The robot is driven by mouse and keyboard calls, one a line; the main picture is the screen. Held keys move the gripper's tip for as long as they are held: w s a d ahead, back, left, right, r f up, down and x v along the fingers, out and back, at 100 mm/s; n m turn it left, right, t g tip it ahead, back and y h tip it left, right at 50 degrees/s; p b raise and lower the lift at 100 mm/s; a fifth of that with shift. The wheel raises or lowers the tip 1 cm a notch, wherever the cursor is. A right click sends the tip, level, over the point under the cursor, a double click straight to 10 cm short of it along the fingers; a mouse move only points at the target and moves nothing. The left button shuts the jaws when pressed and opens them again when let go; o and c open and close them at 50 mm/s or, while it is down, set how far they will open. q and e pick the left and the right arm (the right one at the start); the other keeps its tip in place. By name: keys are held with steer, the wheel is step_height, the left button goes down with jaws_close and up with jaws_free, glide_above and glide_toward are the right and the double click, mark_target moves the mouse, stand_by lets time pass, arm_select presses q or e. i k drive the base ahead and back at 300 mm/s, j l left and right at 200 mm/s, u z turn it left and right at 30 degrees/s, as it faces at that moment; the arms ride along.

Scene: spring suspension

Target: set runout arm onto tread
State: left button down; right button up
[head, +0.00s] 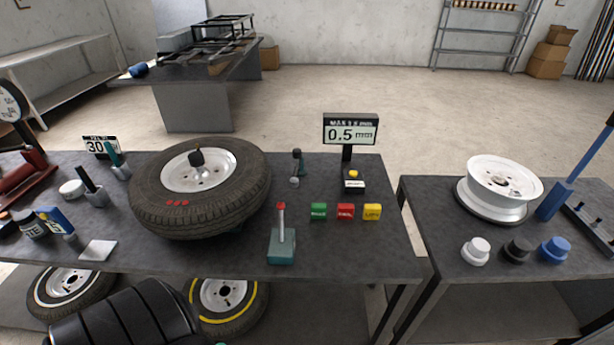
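A black tyre (245,205) on a silver wheel (190,168) lies flat on the dark workbench, raised a little above its top. Three red marks show on its near sidewall, and a black knob sits at the hub. Just right of the tyre stands a small dark upright with a teal part and a pale foot (296,168); it looks like the runout arm, apart from the tread. A teal block with a red-tipped lever (282,246) stands nearer the front edge. A display (350,132) reads 0.5 mm. Neither of my grippers shows.
A small black-and-yellow device (353,182) stands below the display. Jars and tools crowd the bench's left. A second bench (420,215) holds a white rim (500,185).

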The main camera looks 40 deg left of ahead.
mark_target(297, 152)
steer(key=i+l+u, duration=0.1)
steer(key=l+u, duration=0.25)
steer(key=l, duration=0.55)
steer(key=l+u, duration=0.3)
steer(key=l, duration=0.65)
